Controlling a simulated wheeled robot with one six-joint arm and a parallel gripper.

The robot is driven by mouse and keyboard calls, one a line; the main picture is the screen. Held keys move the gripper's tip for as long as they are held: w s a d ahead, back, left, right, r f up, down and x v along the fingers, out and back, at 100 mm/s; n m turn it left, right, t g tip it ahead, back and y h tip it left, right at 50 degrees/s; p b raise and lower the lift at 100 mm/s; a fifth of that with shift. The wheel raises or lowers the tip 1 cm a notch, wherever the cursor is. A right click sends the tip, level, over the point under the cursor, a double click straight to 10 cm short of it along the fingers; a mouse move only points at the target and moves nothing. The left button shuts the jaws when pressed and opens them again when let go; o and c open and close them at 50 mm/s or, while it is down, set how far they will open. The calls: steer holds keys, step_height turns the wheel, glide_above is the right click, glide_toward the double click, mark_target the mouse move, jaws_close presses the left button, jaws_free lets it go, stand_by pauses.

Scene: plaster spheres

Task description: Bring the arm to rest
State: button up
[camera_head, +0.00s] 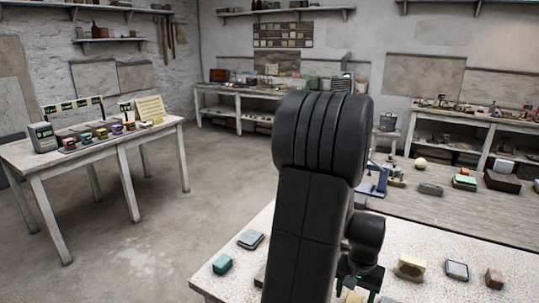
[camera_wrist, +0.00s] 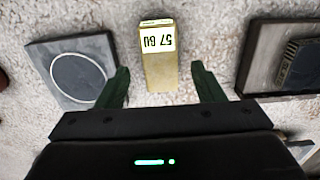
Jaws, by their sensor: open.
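A yellowish block (camera_wrist: 161,70) with a white label reading "57 GU" lies on the speckled table top beyond the fingertips, lined up with the gap. In the head view my dark arm rises through the middle, bent at a large rounded joint, and my gripper (camera_head: 355,291) hangs low over the near table (camera_head: 225,285).
Beside the gripper lie a grey plate with a circle (camera_wrist: 80,75) and a dark-framed piece (camera_wrist: 290,65). A white table (camera_head: 60,160) stands left, across open floor.

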step_height(320, 180, down, 6)
steer(key=shift+r, duration=1.05)
